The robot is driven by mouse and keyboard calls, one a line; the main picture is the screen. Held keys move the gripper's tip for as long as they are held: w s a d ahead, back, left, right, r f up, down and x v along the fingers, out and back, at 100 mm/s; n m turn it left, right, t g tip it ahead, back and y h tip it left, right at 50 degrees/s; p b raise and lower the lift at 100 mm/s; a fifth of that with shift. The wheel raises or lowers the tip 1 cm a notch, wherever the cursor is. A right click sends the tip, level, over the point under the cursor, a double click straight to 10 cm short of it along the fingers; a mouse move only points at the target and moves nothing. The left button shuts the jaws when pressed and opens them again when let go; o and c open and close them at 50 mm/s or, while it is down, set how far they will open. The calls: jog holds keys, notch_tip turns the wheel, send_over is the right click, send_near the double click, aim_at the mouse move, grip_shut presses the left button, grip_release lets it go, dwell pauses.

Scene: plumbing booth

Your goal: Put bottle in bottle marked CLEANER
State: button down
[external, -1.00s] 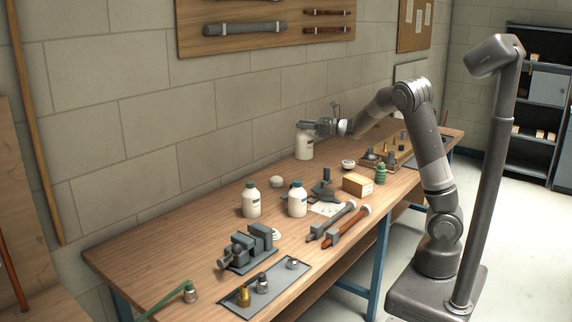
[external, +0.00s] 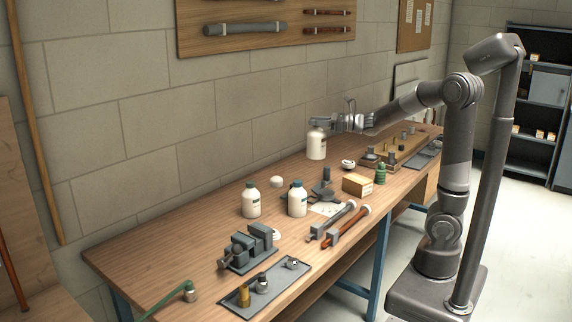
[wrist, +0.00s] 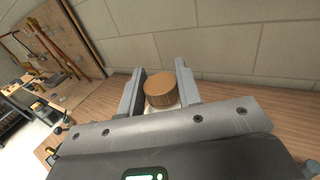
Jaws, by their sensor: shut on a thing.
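My gripper (external: 322,121) is shut on the top of a white bottle (external: 316,145) near the wall side of the bench. In the wrist view its round brown cap (wrist: 159,90) sits between the two fingers. I cannot tell whether its base touches the bench. Two more white bottles stand upright mid-bench, one with a grey cap (external: 251,200) and one with a teal cap (external: 297,200). Their labels are too small to read, so I cannot tell which is marked CLEANER.
A vise (external: 247,248), a tray with fittings (external: 268,285), red-handled and grey wrenches (external: 347,226), a cardboard box (external: 357,185) and a green bottle-like item (external: 380,173) stand on the bench (external: 165,240). The wall is close behind the held bottle.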

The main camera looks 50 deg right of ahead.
jog(key=w+a+f, duration=0.3)
jog(key=a+f, duration=0.4)
jog(key=f, duration=0.1)
jog(key=shift+w+f, duration=0.3)
jog(key=shift+w, duration=0.1)
jog(key=c, duration=1)
grip_release()
jog(key=shift+f, duration=0.2)
jog(key=shift+c, duration=0.2)
